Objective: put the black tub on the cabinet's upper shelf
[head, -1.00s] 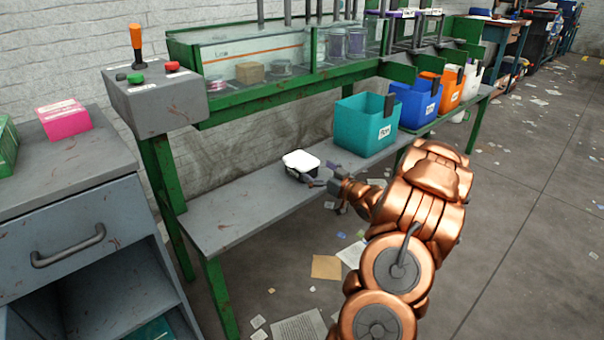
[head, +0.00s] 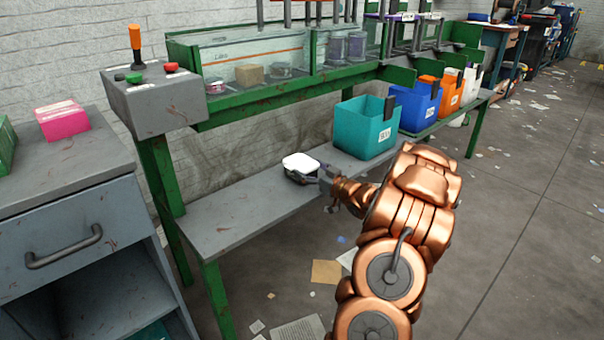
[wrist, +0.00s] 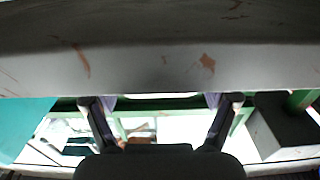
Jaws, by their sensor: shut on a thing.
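The black tub (head: 289,176) has a white top and is at the bench's lower shelf, left of the teal bin, in the head view. My gripper (head: 318,177) is at its right side, shut on it. I cannot tell whether the tub touches the shelf. In the wrist view my two dark fingers (wrist: 162,122) show, but I cannot make out the tub there. The grey cabinet (head: 65,205) stands at the left, with a handled drawer above an open compartment. A shelf board (head: 130,305) shows inside, partly cut off by the frame.
The green-framed bench's lower shelf (head: 235,212) is clear left of the tub. The teal bin (head: 362,132) stands right of it, with blue (head: 417,108) and orange (head: 450,95) bins beyond. A control box (head: 155,103) overhangs the bench's left end. Papers (head: 326,272) litter the floor.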

